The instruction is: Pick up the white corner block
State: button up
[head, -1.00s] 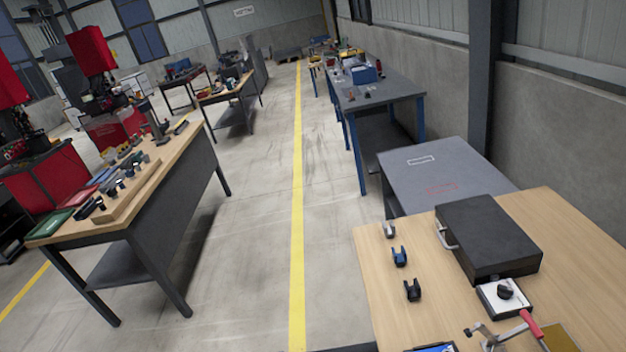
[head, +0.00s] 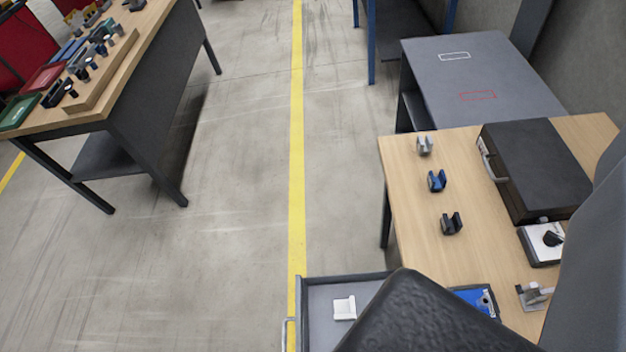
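A small white block (head: 344,308), with a raised edge on one side, lies in an open grey tray or drawer (head: 318,296) at the bottom centre of the head view. It looks like the white corner block. Nothing touches it. My gripper's fingers are not in view. A dark textured shape and a grey curved shape, which seem to be parts of my arm, cover the bottom centre and the right edge. They hide part of the drawer and of the table.
The wooden table (head: 410,205) at right bears a grey (head: 425,146), a blue (head: 437,181) and a black forked block (head: 451,224), and a black case (head: 538,165). A grey table (head: 440,85) stands behind it, a workbench (head: 130,60) at left. The floor between is clear.

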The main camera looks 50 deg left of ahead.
aim_at(344, 310)
jog(key=u, duration=1.45)
jog(key=k, duration=0.85)
jog(key=z, duration=0.55)
